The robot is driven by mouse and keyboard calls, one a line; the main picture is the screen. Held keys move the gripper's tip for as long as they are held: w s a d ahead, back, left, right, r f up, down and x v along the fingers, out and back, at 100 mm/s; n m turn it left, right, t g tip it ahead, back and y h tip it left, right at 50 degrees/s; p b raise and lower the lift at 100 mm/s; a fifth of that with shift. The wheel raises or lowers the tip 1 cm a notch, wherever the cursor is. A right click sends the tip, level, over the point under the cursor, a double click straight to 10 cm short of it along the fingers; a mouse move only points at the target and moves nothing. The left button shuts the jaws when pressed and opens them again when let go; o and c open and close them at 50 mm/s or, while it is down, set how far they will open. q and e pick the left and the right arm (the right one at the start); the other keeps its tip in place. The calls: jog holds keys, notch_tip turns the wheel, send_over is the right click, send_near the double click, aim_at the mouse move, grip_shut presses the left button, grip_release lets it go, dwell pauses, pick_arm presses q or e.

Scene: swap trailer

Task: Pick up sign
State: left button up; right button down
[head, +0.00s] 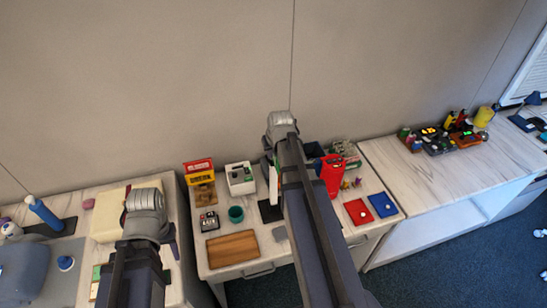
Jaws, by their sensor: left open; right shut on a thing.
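My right gripper (268,170) is above the middle desk, with its arm covering much of the area below and to its right. It is shut on a thin panel (273,184) with white, red and green on it, seen nearly edge-on. I cannot tell whether this panel is the sign. A red and yellow sign-like stand (199,172) stands at the back left of the middle desk, apart from both grippers. My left gripper (172,243) is open at the left, near the gap between the left counter and the middle desk. Its fingertips are partly hidden.
The middle desk holds a wooden board (232,248), a teal cup (236,214), a white box (240,178), a red upright item (331,175), a red tray (358,211) and a blue tray (382,205). The right counter (425,187) is mostly clear in front.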

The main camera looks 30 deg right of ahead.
dwell(0.3)
notch_tip(320, 180, up, 11)
jog(key=p, duration=1)
jog(key=shift+f+p, duration=0.2)
jog(key=shift+p, duration=0.15)
jog(key=shift+f, duration=0.1)
